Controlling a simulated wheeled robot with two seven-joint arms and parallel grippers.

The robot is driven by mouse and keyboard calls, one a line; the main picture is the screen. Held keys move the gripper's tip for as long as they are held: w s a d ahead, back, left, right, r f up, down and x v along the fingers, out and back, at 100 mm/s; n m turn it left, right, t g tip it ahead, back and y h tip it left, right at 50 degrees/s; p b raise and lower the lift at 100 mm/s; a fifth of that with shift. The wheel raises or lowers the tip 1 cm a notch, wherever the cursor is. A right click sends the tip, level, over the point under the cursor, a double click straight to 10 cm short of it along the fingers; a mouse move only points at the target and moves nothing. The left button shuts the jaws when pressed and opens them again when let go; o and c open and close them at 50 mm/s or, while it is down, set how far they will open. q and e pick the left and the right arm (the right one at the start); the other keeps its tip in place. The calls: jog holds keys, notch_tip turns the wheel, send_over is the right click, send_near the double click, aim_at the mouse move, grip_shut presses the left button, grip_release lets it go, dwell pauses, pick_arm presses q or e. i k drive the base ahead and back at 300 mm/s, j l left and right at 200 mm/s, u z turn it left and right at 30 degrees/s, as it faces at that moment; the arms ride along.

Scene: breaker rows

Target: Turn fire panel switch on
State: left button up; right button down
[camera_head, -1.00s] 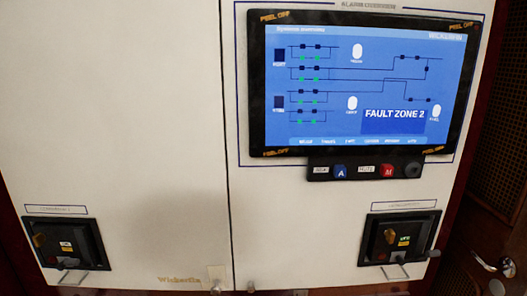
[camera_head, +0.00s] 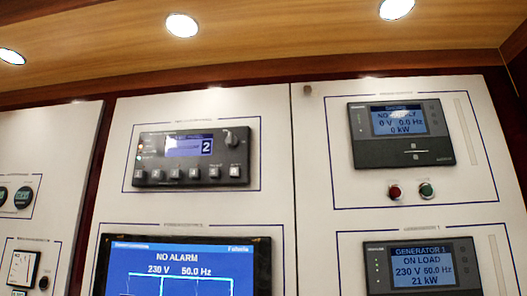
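No switch in view has a label I can read as fire panel. A black control unit (camera_head: 150,160) is mounted on the white middle cabinet door. It has a small lit display (camera_head: 188,146), a white box with a 2 (camera_head: 206,146), a row of several buttons and a knob or key switch (camera_head: 231,137) at its upper right. Small red and orange lights show at its left. The header above it is too blurred to read. Neither of my grippers is in view.
Below is a large screen (camera_head: 180,262) reading NO ALARM. On the right door are a grey controller (camera_head: 400,155), a red button (camera_head: 394,192), a green button (camera_head: 427,190) and a GENERATOR 1 display (camera_head: 421,262). Gauges (camera_head: 22,266) are at left. A wooden ceiling (camera_head: 270,45) has round lamps.

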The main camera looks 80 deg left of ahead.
aim_at(232, 141)
jog(key=u, duration=3.1)
